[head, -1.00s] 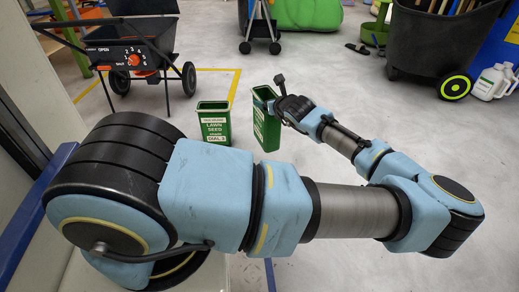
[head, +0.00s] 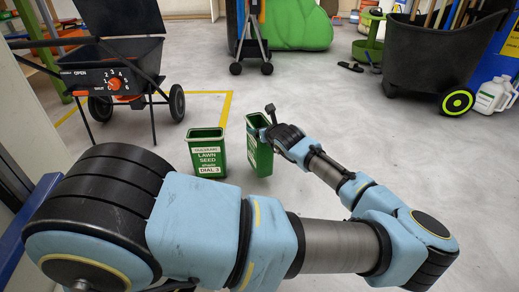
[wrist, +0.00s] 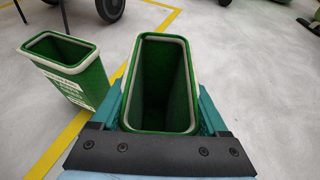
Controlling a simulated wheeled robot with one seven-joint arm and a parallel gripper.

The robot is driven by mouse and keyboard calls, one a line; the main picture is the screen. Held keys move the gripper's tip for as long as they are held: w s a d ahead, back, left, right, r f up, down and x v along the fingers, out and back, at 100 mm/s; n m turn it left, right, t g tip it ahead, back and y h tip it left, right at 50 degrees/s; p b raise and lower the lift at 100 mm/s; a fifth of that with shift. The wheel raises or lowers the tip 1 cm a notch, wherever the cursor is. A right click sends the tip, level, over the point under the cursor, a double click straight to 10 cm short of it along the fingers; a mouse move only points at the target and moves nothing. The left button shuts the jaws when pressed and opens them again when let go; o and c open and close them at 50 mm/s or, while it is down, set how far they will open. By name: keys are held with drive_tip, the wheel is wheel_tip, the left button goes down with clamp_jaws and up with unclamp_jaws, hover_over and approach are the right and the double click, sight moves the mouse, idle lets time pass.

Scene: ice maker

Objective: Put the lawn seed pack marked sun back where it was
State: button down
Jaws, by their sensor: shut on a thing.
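A tall green open-topped pack (head: 259,152) is held in my gripper (head: 272,132). Its label is turned mostly sideways in the head view, and I cannot read a sun mark on it. In the wrist view the held pack (wrist: 163,82) looks empty inside, with my gripper's teal fingers on its two sides. A second green pack (head: 208,155), labelled lawn seed, shade, dial 3, stands upright on the floor just left of the held one. It also shows in the wrist view (wrist: 75,75). I cannot tell whether the held pack touches the floor.
A black wheeled spreader (head: 120,75) with an orange dial stands at the back left, near yellow floor lines (head: 226,108). A black wheeled bin (head: 430,55) with long handles and a white jug (head: 490,96) are at the back right.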

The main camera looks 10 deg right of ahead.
wheel_tip(320, 180, down, 5)
drive_tip(key=shift+r+b, duration=0.1)
drive_tip(key=shift+b, duration=1.1)
unclamp_jaws()
drive_tip(key=shift+f, duration=0.2)
drive_tip(key=shift+r, duration=0.1)
drive_tip(key=p+v, duration=0.5)
drive_tip(key=v, duration=0.7)
drive_tip(key=shift+p, duration=0.3)
